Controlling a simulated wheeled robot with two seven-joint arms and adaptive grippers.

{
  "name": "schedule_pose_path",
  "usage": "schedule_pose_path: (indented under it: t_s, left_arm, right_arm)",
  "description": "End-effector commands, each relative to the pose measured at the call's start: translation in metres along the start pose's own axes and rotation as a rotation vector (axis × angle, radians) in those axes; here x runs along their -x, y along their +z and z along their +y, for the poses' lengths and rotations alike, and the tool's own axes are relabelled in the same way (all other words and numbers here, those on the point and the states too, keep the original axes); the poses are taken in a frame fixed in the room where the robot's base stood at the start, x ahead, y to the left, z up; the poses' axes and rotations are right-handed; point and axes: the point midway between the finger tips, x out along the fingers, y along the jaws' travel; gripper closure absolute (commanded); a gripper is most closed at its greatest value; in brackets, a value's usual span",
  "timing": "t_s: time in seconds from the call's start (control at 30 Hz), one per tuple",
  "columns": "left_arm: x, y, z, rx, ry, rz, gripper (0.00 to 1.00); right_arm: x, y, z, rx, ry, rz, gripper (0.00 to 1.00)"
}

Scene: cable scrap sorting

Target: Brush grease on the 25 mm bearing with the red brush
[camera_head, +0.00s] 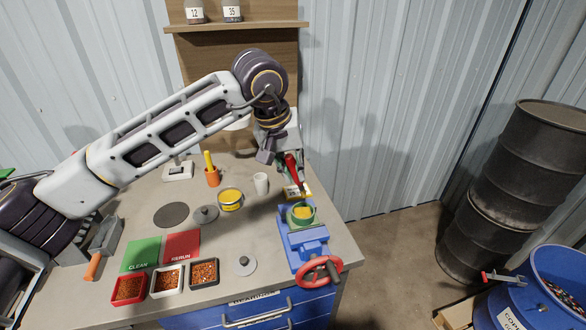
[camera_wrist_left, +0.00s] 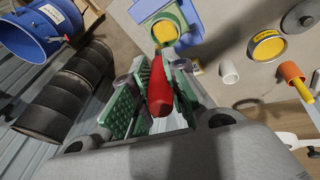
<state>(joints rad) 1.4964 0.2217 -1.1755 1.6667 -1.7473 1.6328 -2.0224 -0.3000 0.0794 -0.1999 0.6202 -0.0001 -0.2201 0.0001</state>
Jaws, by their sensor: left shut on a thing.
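My left gripper (camera_head: 284,163) is shut on the red brush (camera_head: 291,168), whose red handle also shows between the green-padded fingers in the left wrist view (camera_wrist_left: 159,92). The brush points down, with its tip just above or at a green round piece with a yellow middle (camera_head: 302,212), also seen in the wrist view (camera_wrist_left: 165,33). This piece sits in the blue vise (camera_head: 306,236); I cannot read a size on it. Whether the bristles touch it is unclear. An open grease tin (camera_head: 230,199) with yellow content stands to the left. My right gripper is out of view.
A white cup (camera_head: 261,183) and an orange cup (camera_head: 212,178) with a yellow handle stand behind the tin. The vise's red handwheel (camera_head: 318,272) faces the front edge. Red, white and black trays (camera_head: 204,273) of copper bits lie front left. Black drums (camera_head: 487,215) stand right.

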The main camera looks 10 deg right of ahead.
Motion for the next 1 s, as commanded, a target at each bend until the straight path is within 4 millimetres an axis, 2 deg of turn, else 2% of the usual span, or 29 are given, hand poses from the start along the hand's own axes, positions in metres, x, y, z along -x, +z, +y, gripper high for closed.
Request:
schedule_pose_path:
  t_s: [0.3, 1.0]
  left_arm:
    - [0.019, -0.005, 0.005, 0.0, 0.0, 0.001, 1.0]
    - [0.019, -0.005, 0.005, 0.0, 0.0, 0.001, 1.0]
  right_arm:
    - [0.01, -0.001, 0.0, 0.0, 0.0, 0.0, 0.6]
    - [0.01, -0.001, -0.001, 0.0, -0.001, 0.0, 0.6]
